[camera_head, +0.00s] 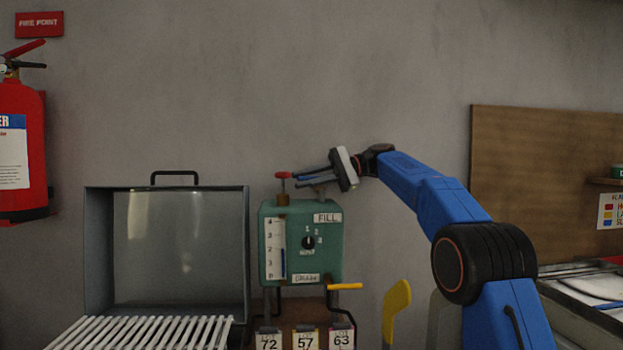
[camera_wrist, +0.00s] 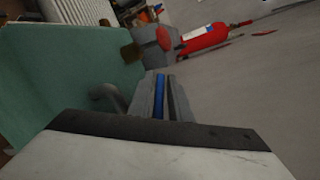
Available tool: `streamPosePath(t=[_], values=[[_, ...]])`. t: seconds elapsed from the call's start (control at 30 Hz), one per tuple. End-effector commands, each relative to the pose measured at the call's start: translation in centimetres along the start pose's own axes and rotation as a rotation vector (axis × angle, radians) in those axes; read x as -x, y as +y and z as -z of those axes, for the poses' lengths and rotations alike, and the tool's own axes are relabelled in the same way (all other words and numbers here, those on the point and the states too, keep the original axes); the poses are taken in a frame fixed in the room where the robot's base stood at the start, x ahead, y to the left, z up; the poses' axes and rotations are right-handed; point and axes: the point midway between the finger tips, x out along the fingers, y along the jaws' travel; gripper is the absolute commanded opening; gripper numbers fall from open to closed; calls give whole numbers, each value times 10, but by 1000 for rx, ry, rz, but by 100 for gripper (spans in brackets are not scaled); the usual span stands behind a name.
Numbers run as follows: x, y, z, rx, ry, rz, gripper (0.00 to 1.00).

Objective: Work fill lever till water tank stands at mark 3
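The green water tank (camera_head: 329,245) hangs at the middle of the head view. Its white gauge (camera_head: 269,240) is marked 0 to 4. A blue column (camera_head: 283,263) in it tops out near mark 2. A red knob (camera_head: 283,175) on a brass stem (camera_head: 283,198) stands on the tank's top left and also shows in the wrist view (camera_wrist: 164,38). A FILL label (camera_head: 327,217) sits at the upper right. My gripper (camera_head: 298,179) is above the tank, its tips close beside the red knob; contact is unclear. The finger gap looks narrow; whether it is shut is unclear.
A yellow drain handle (camera_head: 345,287) sticks out at the tank's lower right. A grey open-fronted box (camera_head: 168,187) with a white rack (camera_head: 140,334) stands left. A fire extinguisher (camera_head: 20,150) hangs far left. Numbered tags (camera_head: 305,341) are below. The wall above is clear.

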Motion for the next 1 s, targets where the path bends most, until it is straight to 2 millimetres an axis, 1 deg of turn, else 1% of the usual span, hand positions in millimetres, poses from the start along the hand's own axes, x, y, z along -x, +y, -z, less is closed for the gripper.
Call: streamPosePath(t=[0.17, 0.27, 0.7, 0.8, 0.9, 1.0], values=[[14, 0, 1, 0, 1, 1, 18], [31, 0, 1, 1, 3, 1, 18], [119, 1, 2, 1, 3, 2, 18], [137, 1, 2, 1, 3, 1, 18], [151, 0, 2, 2, 1, 1, 18], [160, 0, 2, 1, 2, 1, 18]])
